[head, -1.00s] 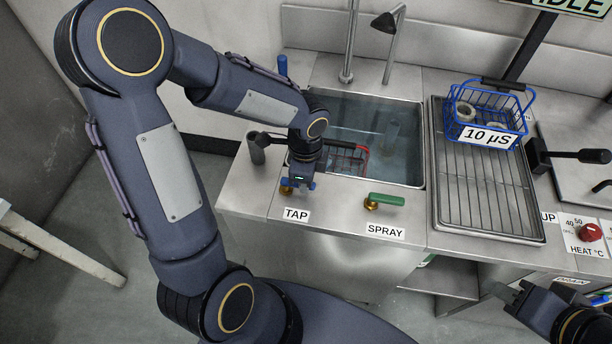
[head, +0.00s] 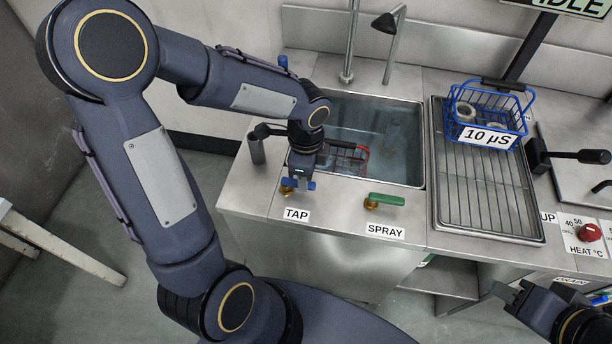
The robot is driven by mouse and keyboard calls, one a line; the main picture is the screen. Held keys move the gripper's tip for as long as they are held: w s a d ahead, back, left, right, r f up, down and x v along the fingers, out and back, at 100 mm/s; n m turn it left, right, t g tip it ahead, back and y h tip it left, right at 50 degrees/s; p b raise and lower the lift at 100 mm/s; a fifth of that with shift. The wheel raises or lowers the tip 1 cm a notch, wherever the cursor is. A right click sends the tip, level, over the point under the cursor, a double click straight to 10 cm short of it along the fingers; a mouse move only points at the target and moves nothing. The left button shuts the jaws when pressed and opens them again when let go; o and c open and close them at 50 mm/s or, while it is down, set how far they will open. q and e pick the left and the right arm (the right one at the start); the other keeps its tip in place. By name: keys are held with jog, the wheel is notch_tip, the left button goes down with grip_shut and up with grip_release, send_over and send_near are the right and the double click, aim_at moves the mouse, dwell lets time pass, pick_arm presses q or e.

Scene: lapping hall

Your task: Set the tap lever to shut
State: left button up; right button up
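The blue tap lever (head: 312,185) sits on a brass fitting at the counter's front edge, just behind the TAP label (head: 296,215). It seems to point right, along the edge, but most of it is hidden by my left gripper (head: 299,183). That gripper points down right over the lever, with blue showing on both sides of it. I cannot tell whether its fingers are closed on the lever. My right gripper (head: 511,291) is at the lower right, empty and apart from the counter controls; its fingers look open.
A green spray lever (head: 386,199) stands close to the right. Behind are the water-filled sink (head: 415,150) with a red-rimmed basket (head: 349,158), and a tall spout (head: 352,40). A blue basket (head: 520,118) sits on the drain rack (head: 480,200). A red heat knob (head: 590,232) is farther right.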

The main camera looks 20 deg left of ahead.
pick_arm(q)
jog(key=shift+r, duration=2.6)
jog(key=s+a+r+n+t+h, duration=0.1)
jog(key=s+r+n+t+h, duration=0.2)
jog(key=s+n, duration=1.1)
notch_tip(320, 180, up, 4)
jog(key=n+t, duration=0.2)
jog(key=n, duration=0.1)
jog(key=shift+s+t+h, duration=0.25)
jog(key=shift+t+h, duration=0.05)
jog(key=shift+h, duration=0.1)
